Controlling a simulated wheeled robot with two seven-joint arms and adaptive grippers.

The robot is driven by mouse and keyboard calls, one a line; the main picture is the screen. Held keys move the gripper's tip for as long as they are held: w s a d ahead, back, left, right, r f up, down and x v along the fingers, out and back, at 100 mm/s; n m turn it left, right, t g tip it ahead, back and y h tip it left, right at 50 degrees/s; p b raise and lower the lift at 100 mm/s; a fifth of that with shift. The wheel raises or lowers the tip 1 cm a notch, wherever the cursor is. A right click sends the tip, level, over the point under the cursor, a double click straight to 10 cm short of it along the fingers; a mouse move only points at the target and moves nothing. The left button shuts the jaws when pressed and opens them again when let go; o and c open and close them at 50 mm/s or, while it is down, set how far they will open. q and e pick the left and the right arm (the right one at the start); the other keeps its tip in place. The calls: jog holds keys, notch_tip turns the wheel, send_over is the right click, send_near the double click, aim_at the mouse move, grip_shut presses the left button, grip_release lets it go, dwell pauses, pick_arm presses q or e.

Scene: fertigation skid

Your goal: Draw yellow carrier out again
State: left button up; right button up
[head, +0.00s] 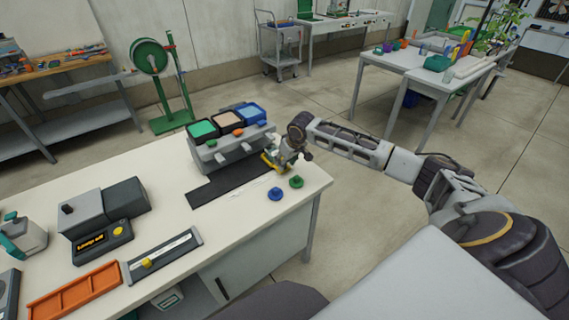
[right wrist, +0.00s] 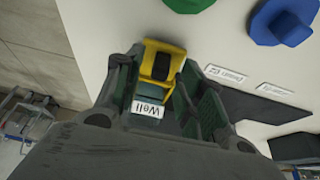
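The yellow carrier (head: 270,161) is at the right end of the grey skid block (head: 228,152), by the bench's far right corner. In the right wrist view the yellow carrier (right wrist: 163,62) lies between the two fingers, with a white tag reading "Well" (right wrist: 148,109) below it. My right gripper (head: 281,157) reaches in from the right. Its green-padded fingers (right wrist: 160,90) appear to press on both sides of the carrier. The carrier's far end and any part inside the block are hidden from me. My left gripper is out of view.
Green, peach and blue containers (head: 227,120) top the block. A dark mat (head: 235,184) lies before it. Blue (head: 276,194) and green (head: 296,182) knobs stand close by on the bench. An orange tray (head: 75,291), slide gauge and display unit are at the front left.

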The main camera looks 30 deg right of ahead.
jog(key=shift+w+f, duration=0.3)
jog(key=shift+f, duration=0.35)
grip_shut()
